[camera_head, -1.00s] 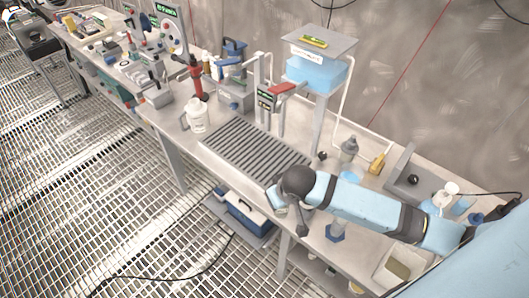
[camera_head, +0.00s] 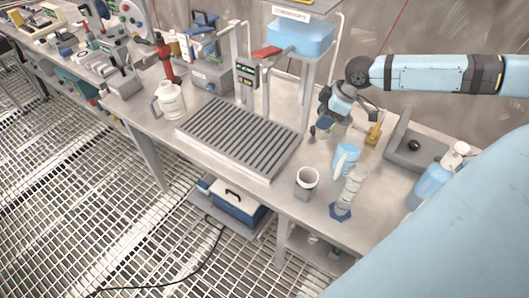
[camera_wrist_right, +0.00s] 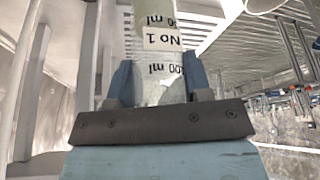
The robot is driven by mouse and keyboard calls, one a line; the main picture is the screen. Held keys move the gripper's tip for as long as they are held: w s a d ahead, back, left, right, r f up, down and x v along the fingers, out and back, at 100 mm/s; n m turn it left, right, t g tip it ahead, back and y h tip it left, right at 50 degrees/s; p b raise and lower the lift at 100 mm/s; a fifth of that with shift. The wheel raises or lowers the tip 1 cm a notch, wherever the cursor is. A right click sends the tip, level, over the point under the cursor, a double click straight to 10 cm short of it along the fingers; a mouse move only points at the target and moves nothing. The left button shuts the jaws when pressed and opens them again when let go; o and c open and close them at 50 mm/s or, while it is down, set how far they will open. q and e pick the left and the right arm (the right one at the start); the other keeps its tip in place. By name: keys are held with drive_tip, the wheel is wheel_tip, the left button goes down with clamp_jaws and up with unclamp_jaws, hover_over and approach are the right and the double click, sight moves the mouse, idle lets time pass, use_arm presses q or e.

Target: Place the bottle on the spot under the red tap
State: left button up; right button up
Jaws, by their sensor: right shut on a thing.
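My right gripper (camera_head: 325,124) is at the back of the bench, right of the grooved drain tray (camera_head: 240,137). In the right wrist view, my right gripper (camera_wrist_right: 160,80) is shut on a pale bottle (camera_wrist_right: 162,40) marked "No 1" and "100 ml", one finger on each side. In the head view the bottle (camera_head: 340,129) is small and partly hidden by the gripper; whether it touches the bench is unclear. My left gripper is not in view.
A white jug (camera_head: 170,100) stands left of the tray. The tray top is clear.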

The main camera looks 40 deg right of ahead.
drive_tip(key=f+b, duration=0.1)
drive_tip(key=f, duration=0.1)
drive_tip(key=f+b, duration=0.2)
drive_tip(key=f, duration=0.1)
drive_tip(key=shift+d+f, duration=0.3)
drive_tip(key=shift+w+a+f, duration=0.1)
drive_tip(key=shift+w+a, duration=0.05)
drive_tip(key=w+a, duration=0.8)
drive_tip(key=w+a+f, duration=0.1)
drive_tip(key=w+a, duration=0.3)
drive_tip(key=shift+w+a, duration=0.25)
drive_tip(key=shift+a, duration=0.05)
drive_tip(key=shift+f, duration=0.3)
drive_tip(key=shift+s+d, duration=0.1)
